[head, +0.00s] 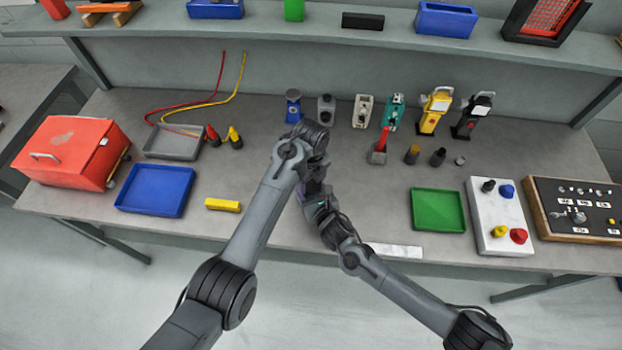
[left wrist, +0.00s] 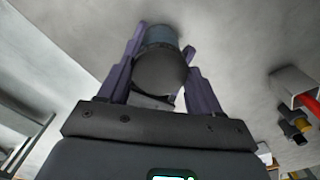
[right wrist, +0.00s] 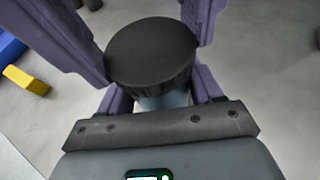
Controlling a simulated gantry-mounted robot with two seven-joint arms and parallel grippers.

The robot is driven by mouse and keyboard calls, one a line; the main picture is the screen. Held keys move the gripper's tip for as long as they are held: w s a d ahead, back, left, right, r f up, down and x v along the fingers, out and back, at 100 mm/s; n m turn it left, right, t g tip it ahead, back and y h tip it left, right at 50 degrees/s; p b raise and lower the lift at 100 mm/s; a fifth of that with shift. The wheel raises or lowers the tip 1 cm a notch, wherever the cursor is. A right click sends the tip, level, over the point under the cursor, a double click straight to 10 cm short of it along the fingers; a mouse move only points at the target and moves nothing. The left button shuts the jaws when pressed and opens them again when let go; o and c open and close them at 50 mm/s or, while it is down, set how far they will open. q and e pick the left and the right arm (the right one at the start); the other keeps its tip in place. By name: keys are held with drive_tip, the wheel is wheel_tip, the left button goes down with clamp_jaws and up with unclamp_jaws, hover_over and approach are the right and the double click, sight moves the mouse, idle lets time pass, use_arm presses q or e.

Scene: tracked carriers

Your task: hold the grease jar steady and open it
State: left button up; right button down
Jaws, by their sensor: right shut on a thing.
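The grease jar shows in the left wrist view as a round black lid (left wrist: 160,68) over a blue-grey body (left wrist: 160,35); in the right wrist view the lid (right wrist: 152,50) is above the body (right wrist: 165,100). My right gripper (right wrist: 160,88) is shut on the jar body under the lid. My left gripper (left wrist: 160,55) comes from above, with its purple fingers on either side of the lid; I cannot tell whether they press on it. In the head view my left gripper (head: 314,183) and arms hide the jar.
A yellow block (head: 223,205) and blue tray (head: 155,189) lie left, with a red toolbox (head: 68,155) beyond. A green tray (head: 438,210) and white button panel (head: 500,216) are right. Several tools stand in a row behind the arms. The front-middle tabletop is mostly clear.

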use_arm(q)
drive_tip(key=shift+c, duration=1.1)
drive_tip(key=n, duration=0.6)
drive_tip(key=shift+n, duration=0.4)
drive_tip(key=o, duration=1.2)
drive_tip(key=shift+c, duration=0.2)
drive_tip(key=shift+s, duration=0.1)
